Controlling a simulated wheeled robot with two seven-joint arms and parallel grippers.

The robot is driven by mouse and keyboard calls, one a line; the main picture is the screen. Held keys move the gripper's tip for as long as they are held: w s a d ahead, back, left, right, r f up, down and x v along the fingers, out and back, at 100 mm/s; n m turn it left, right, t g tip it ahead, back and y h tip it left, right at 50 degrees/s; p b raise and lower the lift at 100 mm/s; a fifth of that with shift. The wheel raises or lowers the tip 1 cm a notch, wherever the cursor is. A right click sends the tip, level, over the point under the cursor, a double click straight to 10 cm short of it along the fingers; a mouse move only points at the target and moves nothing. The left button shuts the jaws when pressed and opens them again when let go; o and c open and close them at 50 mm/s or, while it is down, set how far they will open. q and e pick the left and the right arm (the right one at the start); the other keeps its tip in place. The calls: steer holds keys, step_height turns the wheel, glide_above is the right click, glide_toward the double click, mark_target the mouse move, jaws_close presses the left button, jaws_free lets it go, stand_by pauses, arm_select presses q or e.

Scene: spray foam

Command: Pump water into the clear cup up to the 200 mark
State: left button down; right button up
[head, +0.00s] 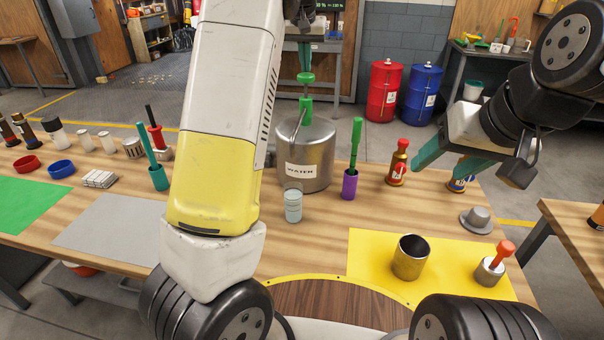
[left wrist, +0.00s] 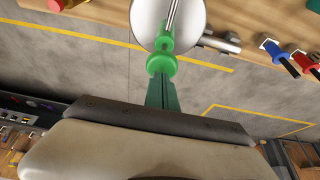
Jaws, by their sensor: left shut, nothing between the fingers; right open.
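The clear cup (head: 293,206) stands upright on the table in front of the metal tank labelled WATER (head: 316,172); its marks and water level are too small to read. The tank has a green pump (head: 306,103) with a thin metal spout on top. The pump also shows in the left wrist view (left wrist: 162,63), over the round tank top (left wrist: 150,25). My left gripper (head: 305,66) is shut and empty, fingers pointing down just above the pump's green head; I cannot tell whether they touch. My right gripper (head: 447,164) is open and empty, over the table's right side.
A purple holder with a green tool (head: 350,182) stands right of the tank. A red-capped bottle (head: 397,165) is beside my right gripper. A brass cup (head: 410,258) and a red-handled item (head: 490,268) are on the yellow mat (head: 365,272). The grey mat (head: 105,225) is empty.

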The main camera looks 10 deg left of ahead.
arm_select(q)
steer(key=shift+f, duration=0.65)
step_height(320, 180, up, 9)
stand_by(0.6)
stand_by(0.8)
steer(key=s+a+f+t+h, duration=0.1)
steer(key=s+f, duration=0.1)
steer(key=s, duration=1.2)
steer(key=s+a+f+h, duration=0.1)
steer(key=s+h, duration=0.1)
steer(key=s, duration=1.3)
steer(key=s+d+f, duration=0.2)
steer(key=s+f, duration=0.6)
steer(key=s, duration=0.3)
steer(key=shift+s+d+f+m+t+y, duration=0.15)
steer(key=shift+d+m+t+y, duration=0.15)
steer(key=shift+d+y, duration=0.1)
